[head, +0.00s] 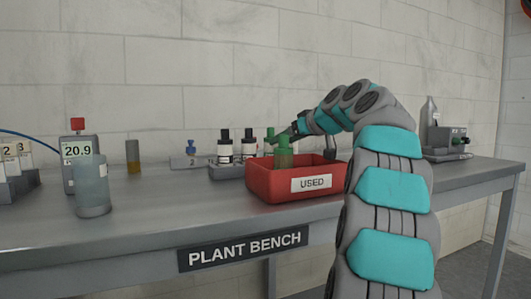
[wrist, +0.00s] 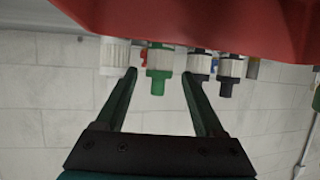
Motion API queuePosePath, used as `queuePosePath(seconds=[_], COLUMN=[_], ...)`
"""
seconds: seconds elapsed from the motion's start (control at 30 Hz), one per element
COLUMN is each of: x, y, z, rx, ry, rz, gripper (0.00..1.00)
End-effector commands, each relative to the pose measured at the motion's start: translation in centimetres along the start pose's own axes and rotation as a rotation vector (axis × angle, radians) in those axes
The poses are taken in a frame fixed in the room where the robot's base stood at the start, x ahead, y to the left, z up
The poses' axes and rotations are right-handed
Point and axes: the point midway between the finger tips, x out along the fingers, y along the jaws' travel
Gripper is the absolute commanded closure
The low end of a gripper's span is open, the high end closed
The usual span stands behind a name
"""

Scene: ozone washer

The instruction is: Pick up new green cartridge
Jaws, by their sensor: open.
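A cartridge with a green cap (head: 270,133) stands behind the red bin beside two black-capped ones. In the wrist view, which looks upside down, its green cap (wrist: 160,70) appears between a white cap and the black caps. My gripper (wrist: 157,75) is open and empty, its dark green fingers spread either side of the green cap in the picture. I cannot tell the depth between them. In the head view my gripper (head: 285,134) is over the red bin. The red bin hides the cartridge's lower part.
The red bin (head: 265,187), labelled USED, has a green cartridge (head: 284,158) standing up in it. Black-capped cartridges (head: 224,146) are in the rack (head: 226,171). A glass beaker (head: 92,190) and a meter reading 20.9 (head: 77,150) are left. The middle-left bench is mostly clear.

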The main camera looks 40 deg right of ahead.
Motion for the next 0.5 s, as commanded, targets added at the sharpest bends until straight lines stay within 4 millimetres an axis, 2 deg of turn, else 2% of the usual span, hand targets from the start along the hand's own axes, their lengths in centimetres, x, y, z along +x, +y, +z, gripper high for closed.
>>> queuePosePath(seconds=[0.4,0.5], x=[5.2,6.0], y=[0.0,-0.1], z=[0.1,0.1], rx=[0.002,0.001], ry=[-0.003,-0.003], rz=[0.001,0.001], gripper=[0.30,0.30])
